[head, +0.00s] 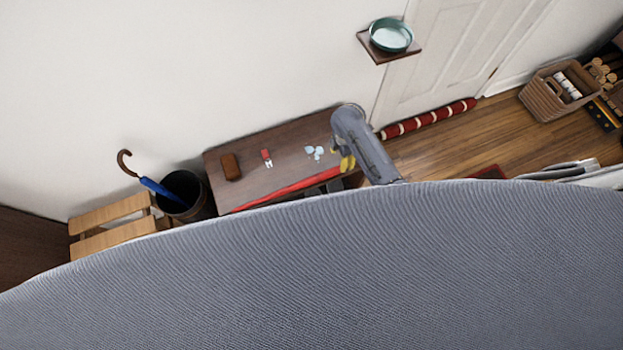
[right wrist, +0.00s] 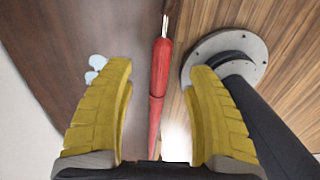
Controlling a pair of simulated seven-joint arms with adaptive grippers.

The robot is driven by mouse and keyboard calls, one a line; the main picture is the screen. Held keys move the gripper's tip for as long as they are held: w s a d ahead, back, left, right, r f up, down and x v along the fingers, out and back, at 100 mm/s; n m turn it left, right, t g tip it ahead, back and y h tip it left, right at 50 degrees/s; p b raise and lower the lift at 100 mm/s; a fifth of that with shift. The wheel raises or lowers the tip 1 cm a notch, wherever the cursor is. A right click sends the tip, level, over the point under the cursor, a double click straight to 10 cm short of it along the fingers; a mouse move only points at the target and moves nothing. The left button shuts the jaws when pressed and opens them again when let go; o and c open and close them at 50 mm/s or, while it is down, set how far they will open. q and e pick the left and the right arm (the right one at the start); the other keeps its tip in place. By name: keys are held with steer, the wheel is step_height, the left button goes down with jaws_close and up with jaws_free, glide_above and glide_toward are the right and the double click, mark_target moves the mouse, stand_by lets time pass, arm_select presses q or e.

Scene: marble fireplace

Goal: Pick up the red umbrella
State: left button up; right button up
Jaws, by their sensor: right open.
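The red umbrella (head: 285,191) is closed and lies along the front edge of the dark wooden table (head: 226,163). In the right wrist view the umbrella (right wrist: 159,68) runs lengthwise between the two yellow fingers, its thin metal tip pointing away. My right gripper (head: 347,163) is over the right end of the table, near the umbrella's right end. It is open, with a finger on each side of the umbrella (right wrist: 157,112) and gaps showing on both sides. I cannot tell how high it is above it. My left gripper is out of view.
On the table are a brown case (head: 231,167), a small red-and-white item (head: 267,158) and pale blue pieces (head: 315,153). A dark bin (head: 199,199) with a blue umbrella (head: 160,190) stands left. A small shelf (head: 367,44) holds a green bowl (head: 391,35).

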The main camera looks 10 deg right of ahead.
mark_target(328, 174)
steer(key=shift+s+f, duration=0.2)
steer(key=shift+f, duration=1.95)
steer(key=shift+s+f, duration=0.15)
steer(key=shift+f, duration=2)
jaws_close()
